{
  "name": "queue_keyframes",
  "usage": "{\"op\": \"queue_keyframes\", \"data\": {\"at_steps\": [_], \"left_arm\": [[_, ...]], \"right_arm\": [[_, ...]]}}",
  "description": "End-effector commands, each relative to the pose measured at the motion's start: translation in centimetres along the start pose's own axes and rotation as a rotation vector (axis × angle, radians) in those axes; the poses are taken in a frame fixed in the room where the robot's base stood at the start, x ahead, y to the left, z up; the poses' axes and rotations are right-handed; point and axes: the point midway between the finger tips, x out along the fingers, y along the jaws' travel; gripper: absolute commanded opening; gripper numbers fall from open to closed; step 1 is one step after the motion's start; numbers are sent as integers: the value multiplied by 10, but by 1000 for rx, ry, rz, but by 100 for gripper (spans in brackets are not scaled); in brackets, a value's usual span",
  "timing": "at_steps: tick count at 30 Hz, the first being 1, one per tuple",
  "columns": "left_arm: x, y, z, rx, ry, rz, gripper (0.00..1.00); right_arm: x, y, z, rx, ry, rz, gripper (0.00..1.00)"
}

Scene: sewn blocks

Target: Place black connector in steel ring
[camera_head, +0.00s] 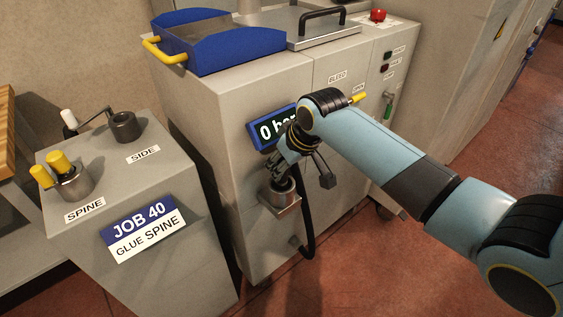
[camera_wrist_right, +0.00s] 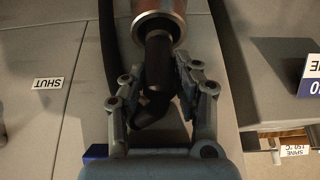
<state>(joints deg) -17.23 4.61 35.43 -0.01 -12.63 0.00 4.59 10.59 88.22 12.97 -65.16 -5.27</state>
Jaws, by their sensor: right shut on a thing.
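The steel ring (camera_head: 284,199) sits on a bracket low on the front of the grey machine. In the right wrist view its bright rim (camera_wrist_right: 178,28) is at the top centre. My right gripper (camera_head: 279,170) reaches down just above the ring. In the right wrist view the gripper (camera_wrist_right: 160,78) is shut on the black connector (camera_wrist_right: 157,75), with a finger on each side. The connector's end overlaps the ring's mouth; how deep it sits I cannot tell. In the head view the gripper mostly hides the connector. My left gripper is out of view.
A black hose (camera_head: 310,228) loops down beside the ring. The pressure display (camera_head: 262,130) is just behind my wrist. A grey stand (camera_head: 165,190) at left carries SPINE (camera_head: 75,185) and SIDE (camera_head: 124,127) holders. A blue tray (camera_head: 230,48) sits on the machine.

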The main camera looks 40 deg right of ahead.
Motion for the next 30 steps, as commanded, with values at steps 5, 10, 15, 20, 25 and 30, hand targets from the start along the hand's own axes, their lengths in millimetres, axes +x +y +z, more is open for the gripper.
{"op": "queue_keyframes", "data": {"at_steps": [5, 10, 15, 20, 25, 30], "left_arm": [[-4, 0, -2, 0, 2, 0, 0], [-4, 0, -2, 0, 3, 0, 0], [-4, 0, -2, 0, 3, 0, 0], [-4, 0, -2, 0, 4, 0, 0], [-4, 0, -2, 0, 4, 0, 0], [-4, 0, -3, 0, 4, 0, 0]], "right_arm": [[5, -1, -2, 0, -87, -1, 0], [7, 0, -2, -1, -82, 0, 0], [8, 0, -1, 0, -82, 0, 0], [9, 0, 0, 0, -82, 0, 45], [9, 0, 0, 0, -82, 0, 53], [8, 0, -1, 0, -81, 0, 53]]}}
